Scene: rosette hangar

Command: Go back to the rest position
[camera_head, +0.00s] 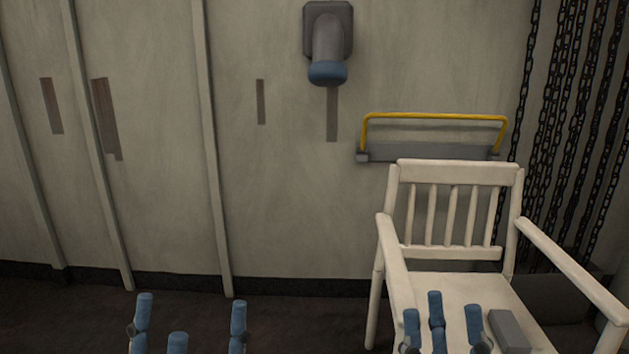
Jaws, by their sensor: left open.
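My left gripper (188,328) is at the bottom edge, left of centre, with its blue-tipped fingers spread apart and nothing seen between them. My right gripper (442,325) is at the bottom edge, in front of the white chair's seat. Its blue fingertips sit closer together, and its lower part is cut off by the frame. I cannot tell whether it is open or shut. The two grippers are well apart, and both point upward in the picture.
A white wooden armchair (456,173) stands at the right, with a grey block (509,332) on its seat. A yellow rail (434,116) and a grey pipe fitting (327,40) are on the wall. Chains (571,110) hang at far right. The floor at left looks clear.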

